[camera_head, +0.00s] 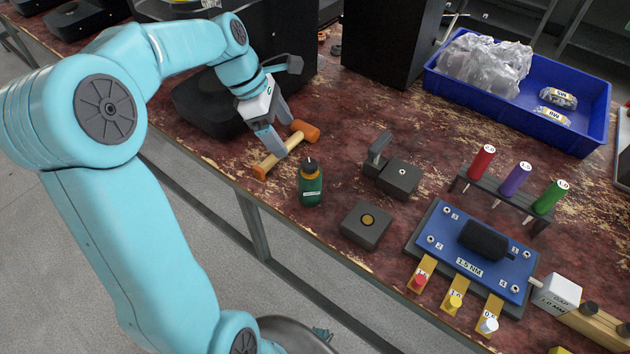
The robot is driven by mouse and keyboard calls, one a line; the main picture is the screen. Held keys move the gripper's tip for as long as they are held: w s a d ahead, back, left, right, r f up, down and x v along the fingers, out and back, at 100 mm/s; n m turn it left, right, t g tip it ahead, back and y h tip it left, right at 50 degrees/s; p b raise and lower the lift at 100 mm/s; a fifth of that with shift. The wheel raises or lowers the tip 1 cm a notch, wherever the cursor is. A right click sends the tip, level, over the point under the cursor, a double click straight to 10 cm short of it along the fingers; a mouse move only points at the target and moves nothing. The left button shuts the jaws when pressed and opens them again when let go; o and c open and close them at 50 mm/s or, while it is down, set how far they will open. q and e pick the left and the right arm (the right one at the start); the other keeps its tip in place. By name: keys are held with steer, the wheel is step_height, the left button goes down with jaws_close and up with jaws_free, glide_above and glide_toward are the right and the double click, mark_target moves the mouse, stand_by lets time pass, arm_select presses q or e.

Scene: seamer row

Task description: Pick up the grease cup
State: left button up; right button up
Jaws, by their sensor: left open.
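No label reading grease cup can be made out. A small green container (311,187) with a black top stands upright near the table's front edge. It may be the grease cup, but its label is too small to read. My left gripper (281,133) is open and empty, above and to the left of the green container and apart from it. Its fingers point down beside an orange-headed mallet (281,154). Whether they touch the mallet I cannot tell. My right gripper is not in view.
A dark block with a brass disc (367,226) and a grey clamp-like block (397,178) stand right of the green container. Further right are a blue torque board (455,262) and a rack of coloured drivers (500,201). A blue bin (500,106) is at the back.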

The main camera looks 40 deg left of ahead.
arm_select(q)
steer(key=b, duration=0.1)
glide_toward(310, 176)
steer(key=x, duration=0.3)
steer(key=a+x, duration=0.1)
steer(key=x, duration=0.1)
steer(key=shift+w+a+f, duration=0.1)
steer(key=shift+w+f, duration=0.1)
steer(key=shift+f, duration=0.3)
steer(key=b+x, duration=0.1)
steer(key=x, duration=0.5)
steer(key=shift+w+r, duration=0.1)
steer(key=shift+w, duration=0.05)
steer(key=shift+r, duration=0.1)
steer(key=shift+c, duration=1.3)
steer(key=c, duration=1)
